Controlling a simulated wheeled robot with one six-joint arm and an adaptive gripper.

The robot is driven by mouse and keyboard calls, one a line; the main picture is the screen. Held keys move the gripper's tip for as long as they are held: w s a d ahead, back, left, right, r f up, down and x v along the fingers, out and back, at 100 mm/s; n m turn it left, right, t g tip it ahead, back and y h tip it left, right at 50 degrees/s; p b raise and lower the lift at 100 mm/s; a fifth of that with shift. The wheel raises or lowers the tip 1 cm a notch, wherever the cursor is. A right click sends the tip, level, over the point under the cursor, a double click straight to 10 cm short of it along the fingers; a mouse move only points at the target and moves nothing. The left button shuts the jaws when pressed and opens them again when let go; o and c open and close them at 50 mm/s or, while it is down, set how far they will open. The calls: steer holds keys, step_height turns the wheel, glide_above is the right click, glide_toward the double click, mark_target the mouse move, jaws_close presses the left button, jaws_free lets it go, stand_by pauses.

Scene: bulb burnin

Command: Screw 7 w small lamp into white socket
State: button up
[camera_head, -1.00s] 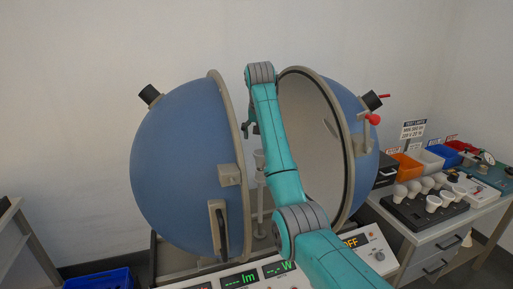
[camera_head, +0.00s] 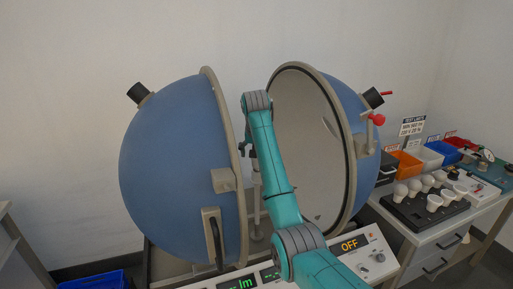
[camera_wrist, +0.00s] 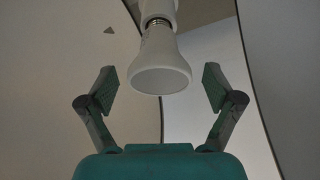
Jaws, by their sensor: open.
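In the wrist view a white lamp (camera_wrist: 162,72) hangs with its broad face toward me. Its narrow end points up to a white socket (camera_wrist: 160,7), and a strip of metal thread (camera_wrist: 158,21) shows between them. My gripper (camera_wrist: 161,83) is open, with one finger on each side of the lamp and a gap at both. In the head view my gripper (camera_head: 247,143) is between the two sphere halves, mostly hidden by my arm. I cannot read any marking on the lamp.
The blue sphere halves (camera_head: 178,165) stand open on both sides of my arm. A control panel (camera_head: 362,262) reading OFF is in front. At right, a black tray (camera_head: 412,212) holds several white lamps, with orange (camera_head: 406,164), white and blue bins behind.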

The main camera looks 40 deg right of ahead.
steer(key=shift+f, duration=0.1)
steer(key=c, duration=1.3)
steer(key=shift+o, duration=0.2)
steer(key=shift+m+g+h, duration=0.3)
steer(key=shift+m+g, duration=0.2)
steer(key=shift+m, duration=0.7)
steer(key=m, duration=0.2)
steer(key=m+g, duration=0.1)
steer(key=m, duration=0.1)
steer(key=shift+m+g+h, duration=0.3)
steer(key=shift+m, duration=0.1)
steer(key=m, duration=0.2)
steer(key=m+g, duration=0.1)
steer(key=m, duration=0.1)
steer(key=shift+s+g, duration=0.1)
steer(key=shift+g, duration=0.2)
steer(key=m+g, duration=0.1)
steer(key=m, duration=0.2)
steer(key=shift+f+m, duration=0.1)
steer(key=shift+m, duration=0.2)
